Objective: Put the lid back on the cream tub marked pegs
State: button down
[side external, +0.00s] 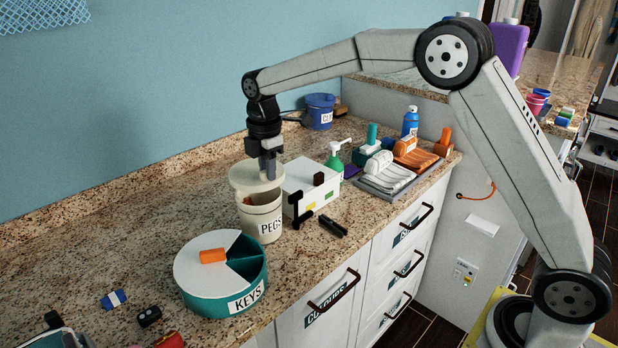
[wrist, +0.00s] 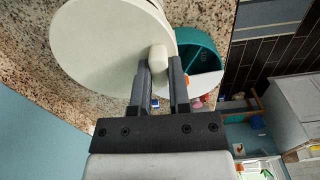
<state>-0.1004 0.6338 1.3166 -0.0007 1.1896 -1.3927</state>
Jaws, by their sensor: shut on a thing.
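The cream tub marked PEGS (side external: 262,222) stands upright on the granite counter in the side external view. The round cream lid (side external: 243,178) is just above its mouth, with part of the opening and some brown contents visible below the lid's edge. My gripper (side external: 268,172) is shut on the lid's knob from above. In the wrist view the knob (wrist: 158,58) sits between the fingertips of my gripper (wrist: 160,70), and the lid (wrist: 100,45) spreads to the left. The tub is hidden in the wrist view.
The round KEYS container (side external: 265,270), with an orange block (side external: 212,256) on its top, stands in front of the tub. A white box (side external: 303,180) is close on the right, with black clips (side external: 332,226) nearby. The counter left of the tub is clear.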

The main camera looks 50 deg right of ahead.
aim_at(268, 182)
jog(key=shift+f, duration=1.8)
jog(key=shift+f, duration=0.2)
dwell(1.0)
jog(key=c, duration=0.5)
grip_release()
jog(key=shift+o, duration=0.2)
jog(key=o, duration=0.4)
jog(key=shift+o, duration=0.2)
jog(key=shift+r, duration=0.15)
jog(key=shift+r, duration=3.35)
